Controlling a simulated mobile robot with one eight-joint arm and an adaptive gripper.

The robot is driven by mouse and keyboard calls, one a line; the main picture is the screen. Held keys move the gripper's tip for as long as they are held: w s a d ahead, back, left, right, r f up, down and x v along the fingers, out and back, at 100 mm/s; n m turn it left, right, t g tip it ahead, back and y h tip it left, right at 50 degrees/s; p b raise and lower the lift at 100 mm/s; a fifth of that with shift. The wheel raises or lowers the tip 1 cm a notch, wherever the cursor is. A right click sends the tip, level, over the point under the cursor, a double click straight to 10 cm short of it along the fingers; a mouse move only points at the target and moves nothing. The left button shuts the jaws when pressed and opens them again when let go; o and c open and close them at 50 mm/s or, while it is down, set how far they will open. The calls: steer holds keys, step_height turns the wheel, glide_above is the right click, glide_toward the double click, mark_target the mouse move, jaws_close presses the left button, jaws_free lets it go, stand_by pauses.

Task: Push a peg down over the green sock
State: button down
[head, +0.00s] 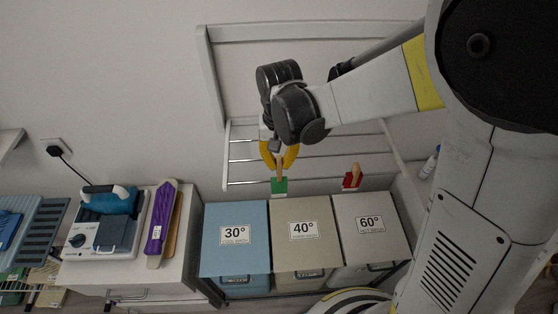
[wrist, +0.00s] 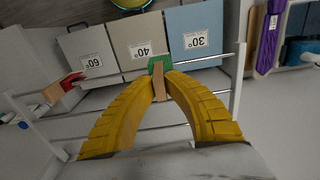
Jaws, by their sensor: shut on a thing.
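The green sock (head: 279,187) hangs at the front rail of the drying rack, and it also shows in the wrist view (wrist: 167,62). My gripper (head: 279,163) has its yellow fingers closed on a wooden peg (wrist: 158,84) just above the sock. In the head view the peg (head: 280,173) stands upright, and its lower end overlaps the sock's top edge. I cannot tell how far the peg straddles the sock and rail. The fingertips (wrist: 162,77) hide part of the peg's sides.
A red sock (head: 350,182) with a wooden peg hangs farther right on the white rack (head: 240,153). Bins labelled 30° (head: 235,253), 40° (head: 303,248) and 60° (head: 371,243) stand below. An ironing-like appliance (head: 104,232) and purple board (head: 159,227) are at left.

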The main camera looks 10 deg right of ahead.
steer(key=shift+w+f+b, duration=0.1)
steer(key=shift+f+b, duration=0.3)
steer(key=shift+f, duration=0.25)
steer(key=shift+f+b, duration=1.75)
steer(key=shift+f, duration=0.2)
